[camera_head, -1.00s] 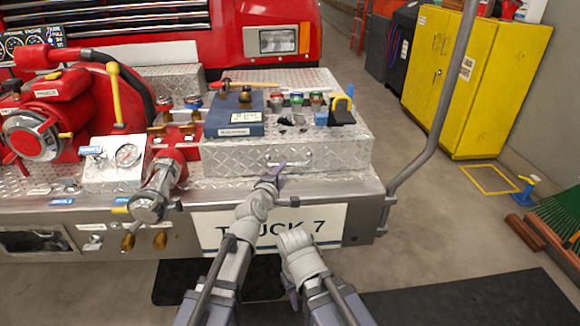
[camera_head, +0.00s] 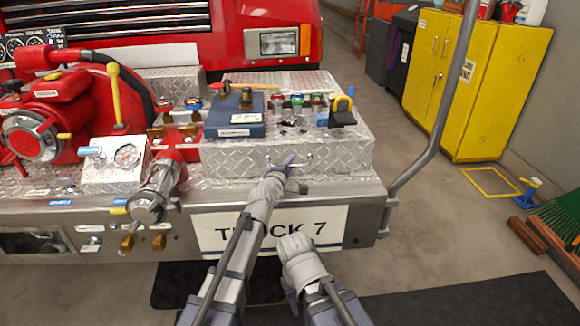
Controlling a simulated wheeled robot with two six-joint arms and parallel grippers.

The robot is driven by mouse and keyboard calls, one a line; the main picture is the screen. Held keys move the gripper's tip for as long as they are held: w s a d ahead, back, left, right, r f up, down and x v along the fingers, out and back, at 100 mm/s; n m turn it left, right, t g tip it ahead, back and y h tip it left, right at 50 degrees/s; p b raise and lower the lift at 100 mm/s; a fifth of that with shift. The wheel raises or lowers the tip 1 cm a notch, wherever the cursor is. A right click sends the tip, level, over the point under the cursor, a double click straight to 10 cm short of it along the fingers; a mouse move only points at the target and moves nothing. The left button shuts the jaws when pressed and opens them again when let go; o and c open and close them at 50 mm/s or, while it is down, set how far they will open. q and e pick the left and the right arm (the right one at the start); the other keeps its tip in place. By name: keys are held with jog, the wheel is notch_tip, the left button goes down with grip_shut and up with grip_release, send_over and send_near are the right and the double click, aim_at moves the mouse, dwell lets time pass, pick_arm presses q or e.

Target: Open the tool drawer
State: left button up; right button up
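The tool drawer (camera_head: 345,156) is the diamond-plate metal box front on the truck's bumper deck, and it looks closed. Its thin bar handle (camera_head: 306,161) is on the front face, partly hidden by my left gripper. My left gripper (camera_head: 286,166) is at the left part of the handle. Whether its fingers touch or enclose the bar is too small to tell. My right gripper (camera_head: 290,290) hangs low in front of the bumper, below the TRUCK 7 plate, away from the drawer; its fingers are mostly hidden.
A blue case (camera_head: 236,115), a hammer (camera_head: 250,86) and several small coloured parts sit on top of the box. A red pump (camera_head: 50,125) and a gauge box (camera_head: 115,165) stand to the left. A grey rail (camera_head: 437,125) rises at the right.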

pick_arm(q)
grip_shut()
dwell(1.1)
